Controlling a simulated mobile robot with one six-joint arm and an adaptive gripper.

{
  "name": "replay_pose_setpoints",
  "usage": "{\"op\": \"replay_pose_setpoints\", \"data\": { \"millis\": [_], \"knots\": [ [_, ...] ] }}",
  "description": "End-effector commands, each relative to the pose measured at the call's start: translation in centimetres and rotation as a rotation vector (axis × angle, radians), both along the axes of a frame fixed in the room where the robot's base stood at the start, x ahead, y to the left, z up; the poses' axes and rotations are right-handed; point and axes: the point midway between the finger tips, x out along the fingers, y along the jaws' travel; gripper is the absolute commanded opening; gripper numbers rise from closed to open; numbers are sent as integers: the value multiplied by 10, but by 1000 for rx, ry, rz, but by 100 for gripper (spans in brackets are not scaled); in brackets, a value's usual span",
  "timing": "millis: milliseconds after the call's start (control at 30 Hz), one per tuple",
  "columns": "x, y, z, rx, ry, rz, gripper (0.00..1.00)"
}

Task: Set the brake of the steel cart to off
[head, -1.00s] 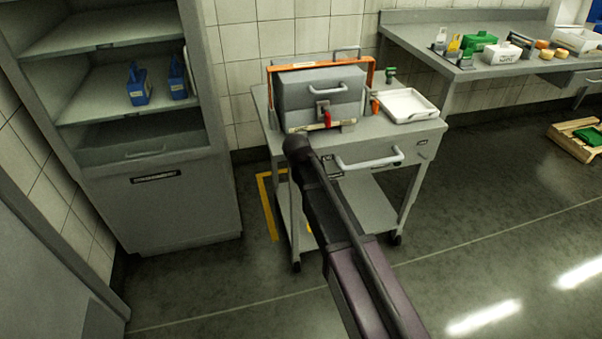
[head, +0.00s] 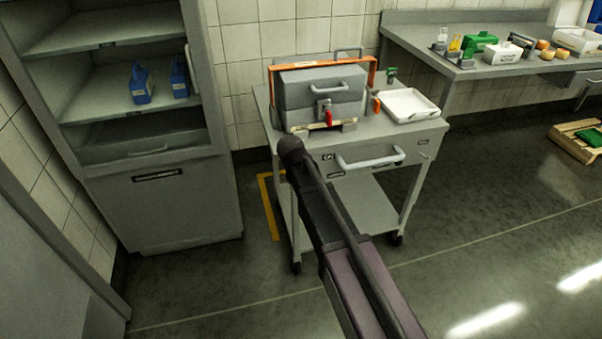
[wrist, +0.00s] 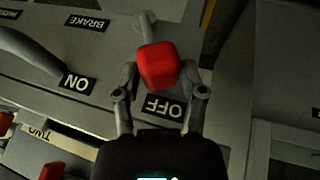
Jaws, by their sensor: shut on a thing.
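The steel cart (head: 420,142) stands in the middle of the head view. In the wrist view its front carries an upside-down BRAKE label (wrist: 88,22), an ON label (wrist: 77,83) and an OFF label (wrist: 165,107). The brake lever's red knob (wrist: 157,62) is beside the OFF label, its grey stem running away to the top. My gripper (wrist: 161,80) has its two fingers on either side of the knob, shut on it. In the head view my arm hides the gripper and the lever.
On the cart stand a grey box (head: 320,95) with an orange frame and a white tray (head: 409,105). A drawer handle (head: 370,160) juts from the cart front, beside my arm. An open cabinet (head: 190,200) stands left, a bench (head: 480,70) at the back right. Floor in front is clear.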

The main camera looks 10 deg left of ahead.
Motion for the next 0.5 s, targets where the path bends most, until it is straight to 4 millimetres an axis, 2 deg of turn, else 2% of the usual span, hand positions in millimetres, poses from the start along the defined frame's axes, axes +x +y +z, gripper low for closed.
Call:
{"op": "replay_pose_setpoints", "data": {
  "millis": [67,100,200,500],
  "knots": [
    [-4,4,-3,13,13,0,0],
    [-4,4,-3,13,13,0,56],
    [-3,4,-3,11,12,0,83],
    [-2,2,-2,9,8,-1,83]
  ]
}}
